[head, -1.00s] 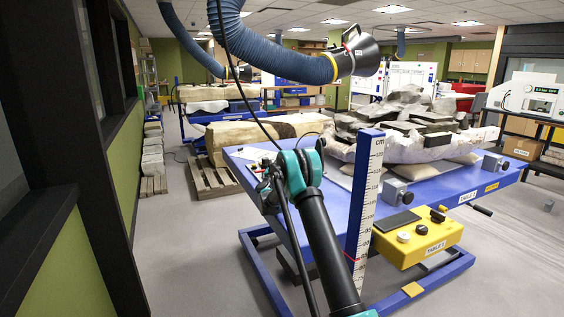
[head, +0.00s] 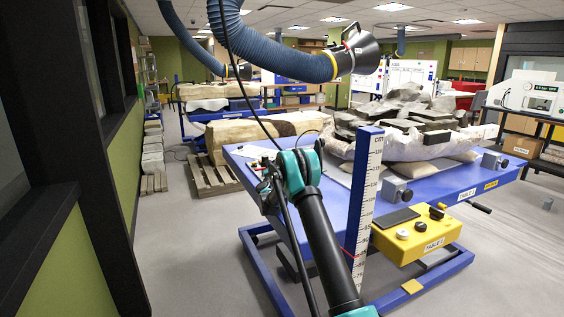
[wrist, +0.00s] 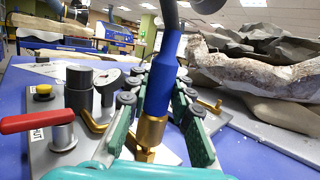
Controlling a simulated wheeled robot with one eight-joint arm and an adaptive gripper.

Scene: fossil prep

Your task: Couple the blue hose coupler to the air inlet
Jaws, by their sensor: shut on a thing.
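In the wrist view the blue hose coupler (wrist: 160,84) stands nearly upright between the green fingers of my gripper (wrist: 159,80), which is shut on it. A brass fitting (wrist: 150,130) shows directly below the blue part, with a narrower brass piece under it. I cannot tell which brass part belongs to the coupler and which to the air inlet, or whether they are joined. My teal gripper body hides the lowest part. In the head view my gripper (head: 268,188) is small and partly behind my arm, at the blue table's near left edge.
Left of the coupler, a panel carries a red lever (wrist: 38,121), black knob (wrist: 78,88), gauge (wrist: 106,78) and brass elbow (wrist: 94,121). A plaster-jacketed fossil block (wrist: 255,72) lies to the right. A measuring post (head: 366,195) and yellow control box (head: 425,236) stand at the blue table (head: 300,215).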

